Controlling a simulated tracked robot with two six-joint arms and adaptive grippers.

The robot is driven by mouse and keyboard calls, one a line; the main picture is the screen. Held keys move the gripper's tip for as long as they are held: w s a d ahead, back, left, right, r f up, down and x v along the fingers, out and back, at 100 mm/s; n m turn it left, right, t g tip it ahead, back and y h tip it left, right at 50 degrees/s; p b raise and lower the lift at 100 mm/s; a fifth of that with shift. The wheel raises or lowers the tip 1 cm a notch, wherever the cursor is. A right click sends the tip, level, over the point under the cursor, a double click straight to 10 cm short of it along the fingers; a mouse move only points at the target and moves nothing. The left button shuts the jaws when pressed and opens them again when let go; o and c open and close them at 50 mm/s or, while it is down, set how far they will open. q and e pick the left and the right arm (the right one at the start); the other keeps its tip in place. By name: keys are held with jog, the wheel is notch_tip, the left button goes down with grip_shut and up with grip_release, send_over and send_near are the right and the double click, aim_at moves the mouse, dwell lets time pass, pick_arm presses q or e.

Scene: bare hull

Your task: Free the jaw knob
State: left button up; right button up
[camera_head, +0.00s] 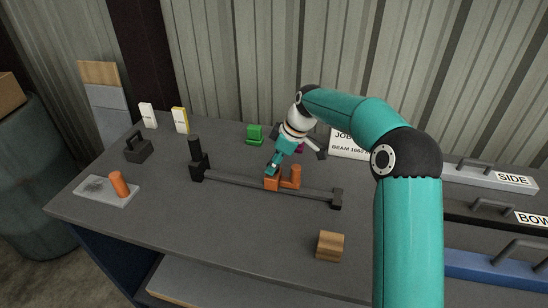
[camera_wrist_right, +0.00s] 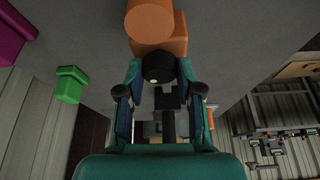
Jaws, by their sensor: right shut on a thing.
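A dark bar clamp lies across the table, with its bar (camera_head: 240,182) running between a tall end at left and a small end block at right. An orange jaw (camera_head: 272,184) sits on the bar, with an upright orange cylinder (camera_head: 295,174) beside it. My right gripper (camera_head: 272,168) is at the orange jaw. In the right wrist view, its fingers (camera_wrist_right: 160,74) are shut on a round black knob (camera_wrist_right: 158,66) in front of the orange jaw (camera_wrist_right: 172,44). The knob is hidden by the gripper in the head view. My left gripper is out of view.
A grey plate (camera_head: 95,190) with another orange cylinder (camera_head: 118,184) is at left. A dark handled block (camera_head: 138,150), a green block (camera_head: 254,133) and a white sign (camera_head: 348,146) stand behind. A wooden block (camera_head: 329,246) is near the front. Handled drawers or bins line the right.

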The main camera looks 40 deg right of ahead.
jog(key=n+p, duration=0.2)
jog(key=n+g+y+p, duration=0.1)
jog(key=n, duration=0.2)
jog(key=shift+w+d+n+g+p, duration=0.1)
jog(key=shift+n+g+p, duration=0.2)
jog(key=shift+p, duration=0.05)
dwell(0.3)
jog(key=o, duration=1.2)
jog(key=shift+c, duration=0.2)
jog(key=shift+r, duration=0.1)
jog(key=v, duration=1.1)
jog(key=shift+d+r, duration=0.25)
jog(key=shift+r, duration=0.05)
jog(key=shift+f, duration=0.1)
